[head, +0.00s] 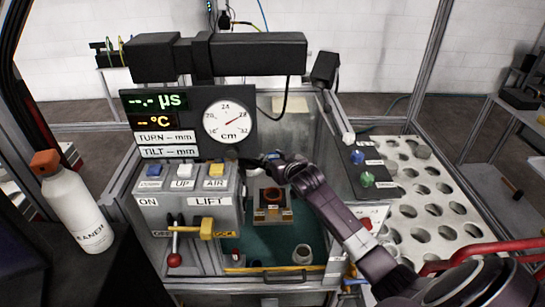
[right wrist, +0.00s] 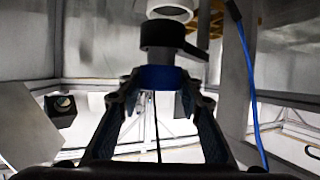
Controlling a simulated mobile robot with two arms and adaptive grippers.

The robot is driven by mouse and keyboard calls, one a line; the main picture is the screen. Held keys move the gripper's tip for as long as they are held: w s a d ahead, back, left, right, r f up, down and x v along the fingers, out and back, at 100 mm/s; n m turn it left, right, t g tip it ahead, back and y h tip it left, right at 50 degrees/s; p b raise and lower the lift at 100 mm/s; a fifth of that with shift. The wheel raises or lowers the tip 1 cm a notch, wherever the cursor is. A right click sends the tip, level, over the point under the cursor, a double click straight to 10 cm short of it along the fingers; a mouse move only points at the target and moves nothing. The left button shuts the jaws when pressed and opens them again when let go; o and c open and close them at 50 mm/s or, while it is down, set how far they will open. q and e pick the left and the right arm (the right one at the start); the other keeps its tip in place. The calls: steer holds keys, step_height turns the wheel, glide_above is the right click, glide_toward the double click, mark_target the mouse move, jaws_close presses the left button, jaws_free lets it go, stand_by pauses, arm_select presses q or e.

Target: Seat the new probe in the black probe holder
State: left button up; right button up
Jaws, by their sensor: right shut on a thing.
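My right gripper (head: 268,164) reaches into the open machine from the lower right in the head view. In the right wrist view, my right gripper (right wrist: 160,92) is shut on the new probe (right wrist: 160,77), a grey cylinder with a blue band. The black probe holder (right wrist: 158,36) appears directly above the blue band, with an arm running right. The probe's top is hidden there, so I cannot tell whether it is inside the holder or only under it. In the head view the gripper mostly hides the probe. My left gripper is not in view.
A control box (head: 185,205) with buttons and levers stands left of the opening. A rack with round holes (head: 425,190) is at the right. A white bottle (head: 77,212) stands left.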

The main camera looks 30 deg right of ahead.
steer(key=shift+f+b, duration=0.5)
steer(key=shift+f, duration=0.35)
steer(key=o, duration=1.3)
steer(key=v, duration=1.2)
steer(key=shift+r, duration=0.1)
